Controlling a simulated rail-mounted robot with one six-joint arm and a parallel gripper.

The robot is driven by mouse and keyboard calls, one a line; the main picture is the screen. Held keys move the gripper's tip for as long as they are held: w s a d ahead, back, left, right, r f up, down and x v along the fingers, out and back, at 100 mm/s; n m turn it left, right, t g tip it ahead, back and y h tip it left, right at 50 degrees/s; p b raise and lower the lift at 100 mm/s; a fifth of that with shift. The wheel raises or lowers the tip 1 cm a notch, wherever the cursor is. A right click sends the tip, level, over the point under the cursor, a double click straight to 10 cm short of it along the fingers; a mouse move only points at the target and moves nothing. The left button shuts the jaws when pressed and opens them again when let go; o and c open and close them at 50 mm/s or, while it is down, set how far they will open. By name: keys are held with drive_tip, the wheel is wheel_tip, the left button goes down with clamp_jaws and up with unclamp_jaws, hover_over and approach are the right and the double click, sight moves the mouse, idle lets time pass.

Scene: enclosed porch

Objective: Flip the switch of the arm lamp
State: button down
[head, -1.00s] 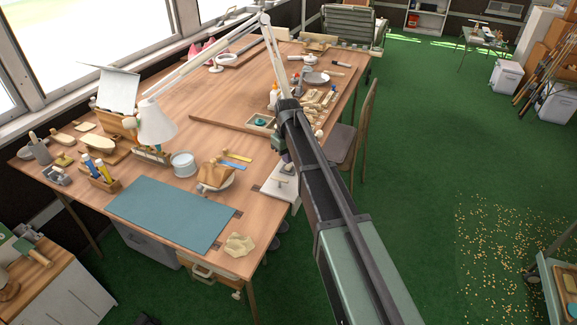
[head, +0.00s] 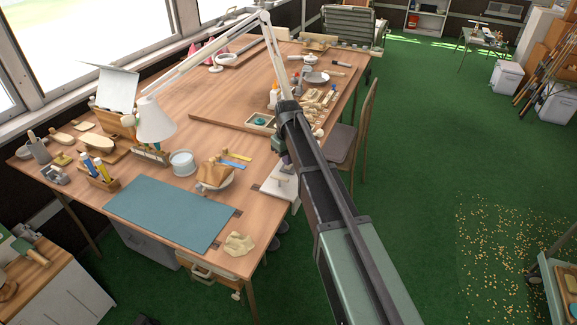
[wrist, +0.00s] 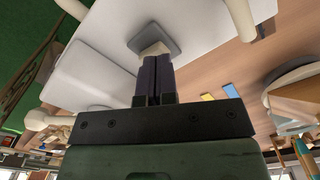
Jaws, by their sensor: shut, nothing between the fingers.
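The arm lamp (head: 155,120) has a white cone shade over the left of the wooden table; its thin white arm rises to a joint at the top and drops behind my arm. A white plate (head: 274,184) lies at the table's right edge below my gripper. In the wrist view the white plate (wrist: 105,65) carries a grey square piece with a cream knob, which looks like the switch (wrist: 155,47). My gripper (wrist: 156,60) is shut and empty, its dark fingertips right at the knob. I cannot tell whether they touch it. My arm partly hides this area in the head view.
A teal mat (head: 170,212) covers the table's front. A bowl with a brown cloth (head: 214,175) stands left of the plate. A shallow tray (head: 260,121) and several wooden blocks lie behind.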

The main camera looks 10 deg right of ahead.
drive_tip(key=shift+f+b, duration=0.7)
drive_tip(key=shift+f, duration=0.05)
drive_tip(key=shift+r, duration=0.1)
wheel_tip(320, 180, up, 7)
drive_tip(key=p, duration=0.7)
drive_tip(key=shift+r, duration=0.1)
drive_tip(key=s+r+m+p, duration=0.2)
drive_tip(key=s, duration=1.2)
drive_tip(key=s+r+m+p, duration=0.1)
drive_tip(key=s+m+p, duration=0.1)
drive_tip(key=s, duration=1.3)
drive_tip(key=shift+s+r+m, duration=0.15)
drive_tip(key=shift+r+m, duration=0.25)
drive_tip(key=shift+m, duration=0.1)
